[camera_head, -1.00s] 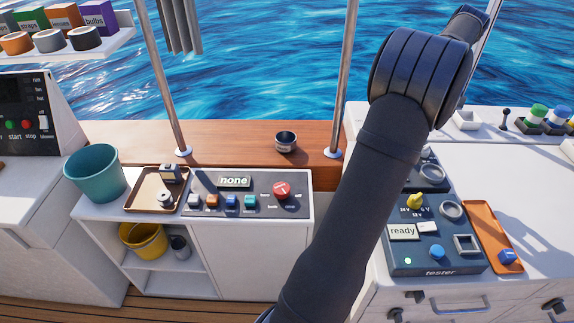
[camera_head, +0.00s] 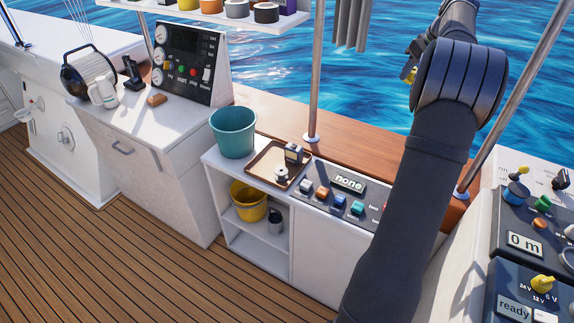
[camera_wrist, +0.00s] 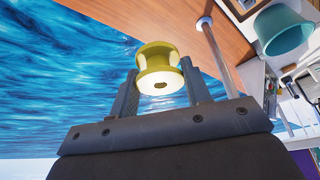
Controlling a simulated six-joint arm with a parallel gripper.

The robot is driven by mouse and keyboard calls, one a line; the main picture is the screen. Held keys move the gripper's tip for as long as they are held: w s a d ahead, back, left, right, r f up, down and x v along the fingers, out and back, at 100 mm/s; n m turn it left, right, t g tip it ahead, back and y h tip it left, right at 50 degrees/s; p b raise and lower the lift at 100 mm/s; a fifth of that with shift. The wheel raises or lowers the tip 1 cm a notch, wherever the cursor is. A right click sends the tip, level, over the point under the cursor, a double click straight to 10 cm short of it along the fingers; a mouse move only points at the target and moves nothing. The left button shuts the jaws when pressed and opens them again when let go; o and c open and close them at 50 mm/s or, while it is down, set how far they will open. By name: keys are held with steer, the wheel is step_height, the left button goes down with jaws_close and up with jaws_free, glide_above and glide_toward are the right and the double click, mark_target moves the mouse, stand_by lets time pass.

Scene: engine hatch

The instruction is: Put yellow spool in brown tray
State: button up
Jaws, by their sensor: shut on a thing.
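The yellow spool (camera_wrist: 160,68) is held between the two fingers of my gripper (camera_wrist: 160,84) in the wrist view, one finger on each side. In the head view my gripper (camera_head: 410,72) shows partly beside the dark arm joint, over the water, with a bit of yellow at it. The brown tray (camera_head: 262,168) lies on the white cabinet, left of the panel marked "none". A dark block (camera_head: 293,153) and a small pale round part (camera_head: 281,175) are in the tray. My gripper is well away from the tray, up and to the right in the picture.
A teal bucket (camera_head: 233,133) stands just left of the tray. A yellow bucket (camera_head: 249,201) is on the shelf below. A metal post (camera_head: 315,90) rises behind the tray. The button panel (camera_head: 343,190) borders the tray's right side.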

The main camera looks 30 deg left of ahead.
steer(key=s+a+f+m, duration=0.15)
steer(key=a+f, duration=0.55)
steer(key=a, duration=0.7)
steer(key=m+t+h, duration=0.1)
steer(key=m+h, duration=0.1)
steer(key=m, duration=0.2)
glide_above(270, 158)
steer(key=s, duration=0.1)
step_height(270, 158, down, 21)
steer(key=f, duration=1)
steer(key=shift+s+d, duration=0.15)
steer(key=shift+d, duration=0.05)
steer(key=shift+f, duration=0.15)
steer(key=o, duration=0.7)
